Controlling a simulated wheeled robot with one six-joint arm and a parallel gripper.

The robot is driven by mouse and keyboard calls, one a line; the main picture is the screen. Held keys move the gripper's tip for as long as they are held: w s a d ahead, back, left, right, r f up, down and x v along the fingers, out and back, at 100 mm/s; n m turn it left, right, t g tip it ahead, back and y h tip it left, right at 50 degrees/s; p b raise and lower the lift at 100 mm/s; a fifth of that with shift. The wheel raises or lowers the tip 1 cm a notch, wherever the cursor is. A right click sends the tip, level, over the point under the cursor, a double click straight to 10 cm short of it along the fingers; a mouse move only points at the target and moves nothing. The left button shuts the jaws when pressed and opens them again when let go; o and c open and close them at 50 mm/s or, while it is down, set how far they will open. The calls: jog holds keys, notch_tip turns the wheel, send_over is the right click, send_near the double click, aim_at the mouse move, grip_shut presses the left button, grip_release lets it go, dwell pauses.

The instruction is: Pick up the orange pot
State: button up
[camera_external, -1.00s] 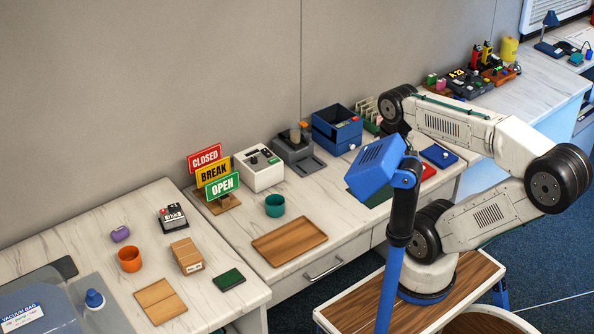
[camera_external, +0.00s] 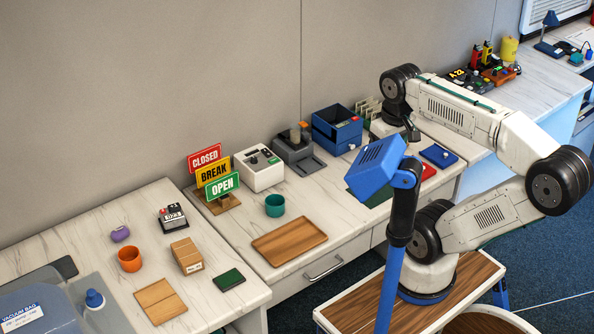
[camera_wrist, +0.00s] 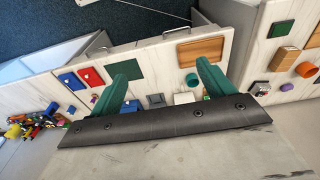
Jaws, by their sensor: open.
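The orange pot (camera_external: 129,259) stands upright on the left worktop in the external view, below a small purple item. It also shows at the right edge of the wrist view (camera_wrist: 306,69). My gripper (camera_wrist: 161,69) is open, with its two green fingers apart and nothing between them. In the external view my gripper is partly hidden by my arm, over the far part of the middle worktop, well to the right of the pot. A teal cup (camera_external: 275,205) stands on the middle worktop.
A wooden tray (camera_external: 289,241) lies in front.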

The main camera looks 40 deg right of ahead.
jog(key=w+a+r+n+t+h, duration=0.15)
jog(key=w+a+n, duration=0.35)
jog(key=w, duration=0.5)
jog(key=w+a+r+n+t+h, duration=0.1)
jog(key=w+a+r+n+h, duration=0.15)
jog(key=w+n, duration=0.65)
jog(key=w+a+n+t, duration=0.3)
jog(key=w+a+n, duration=0.25)
jog(key=a, duration=0.65)
jog(key=w+a+n+t, duration=0.3)
jog(key=w+a+n, duration=0.3)
jog(key=a, duration=0.5)
jog(key=s+a+f+n+t+y, duration=0.25)
jog(key=a+n, duration=0.35)
jog(key=a, duration=0.9)
jog(key=s+a+f+n+t+y, duration=0.1)
jog(key=s+a+f+n+y, duration=0.15)
jog(key=a+n, duration=0.75)
jog(key=m, duration=0.4)
send_near(126, 255)
jog(key=shift+w+f, duration=0.1)
jog(key=shift+w, duration=0.15)
jog(key=x, duration=0.7)
jog(key=shift+w+f, duration=0.15)
jog(key=shift+w, duration=0.15)
jog(key=c, duration=1.1)
